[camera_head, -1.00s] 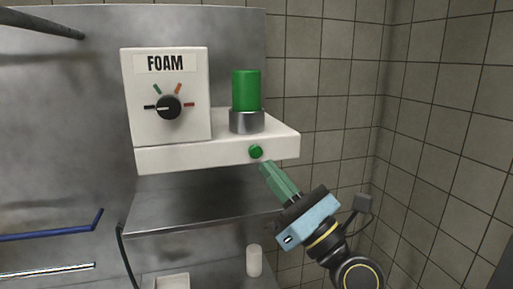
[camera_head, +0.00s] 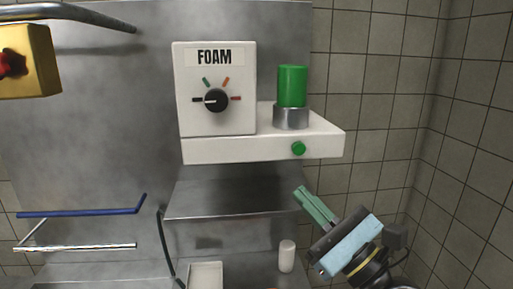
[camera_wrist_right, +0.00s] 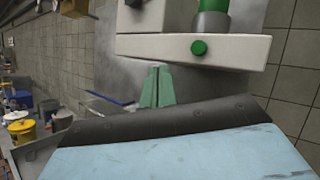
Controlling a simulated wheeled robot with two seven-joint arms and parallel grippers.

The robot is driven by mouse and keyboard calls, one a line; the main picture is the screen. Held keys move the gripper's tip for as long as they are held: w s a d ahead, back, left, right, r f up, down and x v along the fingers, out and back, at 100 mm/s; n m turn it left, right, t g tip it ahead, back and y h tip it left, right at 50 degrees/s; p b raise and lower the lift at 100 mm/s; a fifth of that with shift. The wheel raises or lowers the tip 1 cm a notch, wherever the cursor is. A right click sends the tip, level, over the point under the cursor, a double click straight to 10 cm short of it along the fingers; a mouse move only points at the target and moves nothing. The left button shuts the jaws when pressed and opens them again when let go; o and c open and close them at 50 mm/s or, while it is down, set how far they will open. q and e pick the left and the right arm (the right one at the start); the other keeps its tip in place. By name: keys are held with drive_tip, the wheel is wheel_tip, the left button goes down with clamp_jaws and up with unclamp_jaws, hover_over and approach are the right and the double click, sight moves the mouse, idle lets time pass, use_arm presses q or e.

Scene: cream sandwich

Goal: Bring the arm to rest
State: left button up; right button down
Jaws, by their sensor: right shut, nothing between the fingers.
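My right gripper (camera_head: 302,193) has green fingers and a light blue body. It is shut and empty, below and apart from the green button (camera_head: 298,148) on the front edge of the white foam machine (camera_head: 215,118). Its green fingers also show in the wrist view (camera_wrist_right: 158,86), below the machine. The machine has a black dial (camera_head: 216,100) under the FOAM label and a green cylinder (camera_head: 292,87) in a metal ring. My left gripper is not in view.
A metal shelf (camera_head: 235,205) is under the machine. A small white cylinder (camera_head: 287,256) and a white tray (camera_head: 205,274) are lower down. A yellow box (camera_head: 28,62) with a red part hangs at upper left. A blue bar (camera_head: 80,212) is at left. Tiled walls close the right side.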

drive_tip(key=s+f+n+g+h, duration=0.35)
drive_tip(key=f+n, duration=0.45)
drive_tip(key=f, duration=0.3)
drive_tip(key=s+f+n+g+h, duration=0.3)
drive_tip(key=f+n+g, duration=0.3)
drive_tip(key=f, duration=0.5)
drive_tip(key=s+d+f+n+g+h, duration=0.3)
drive_tip(key=s+d+f+n, duration=0.25)
drive_tip(key=s+f, duration=0.25)
drive_tip(key=s+d+f+n+g+h, duration=0.3)
drive_tip(key=s+d+f+n+h, duration=0.1)
drive_tip(key=s+f+n, duration=0.35)
drive_tip(key=s+f+g+b, duration=0.2)
drive_tip(key=f+b, duration=0.8)
drive_tip(key=f, duration=2.4)
drive_tip(key=s+d+f+b, duration=0.3)
drive_tip(key=s+f+b, duration=0.3)
drive_tip(key=s+f, duration=1)
wheel_tip(320, 180, down, 4)
drive_tip(key=shift+s+b, duration=0.35)
drive_tip(key=c, duration=2.1)
unclamp_jaws()
drive_tip(key=shift+c, duration=0.2)
